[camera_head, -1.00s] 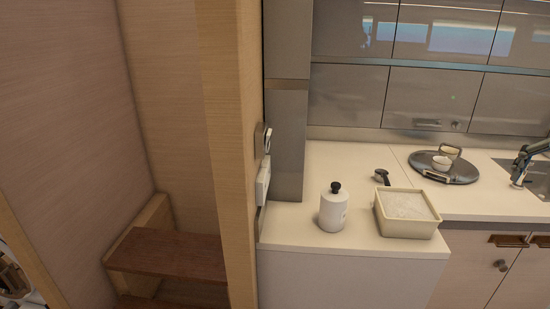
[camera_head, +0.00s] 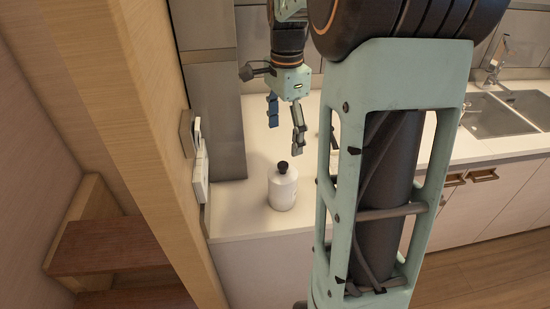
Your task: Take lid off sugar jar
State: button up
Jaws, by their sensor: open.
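A white jar (camera_head: 282,191) with a black knob-like lid (camera_head: 283,168) stands upright near the front of the white counter. It has the look of the sugar jar, though its label is too small to read. The lid sits on its neck. My gripper (camera_head: 285,140) is open and empty, pointing down, with its fingers spread above and apparently behind the jar. It looks apart from the lid. My arm hides the counter to the right of the jar.
The white counter (camera_head: 240,210) has bare room left of the jar. A wooden partition (camera_head: 150,120) with white wall fittings (camera_head: 199,160) borders it at left. Wooden steps (camera_head: 100,245) lie beyond. A double sink (camera_head: 497,118) is at far right.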

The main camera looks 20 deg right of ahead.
aim_at(283, 164)
jog(key=f, duration=0.7)
jog(key=f+p, duration=0.1)
jog(key=f, duration=0.2)
jog(key=shift+s+a+f, duration=0.15)
jog(key=shift+s+f, duration=0.05)
jog(key=shift+s, duration=0.05)
jog(key=shift+c, duration=0.3)
jog(key=c, duration=1.2)
jog(key=shift+r, duration=0.15)
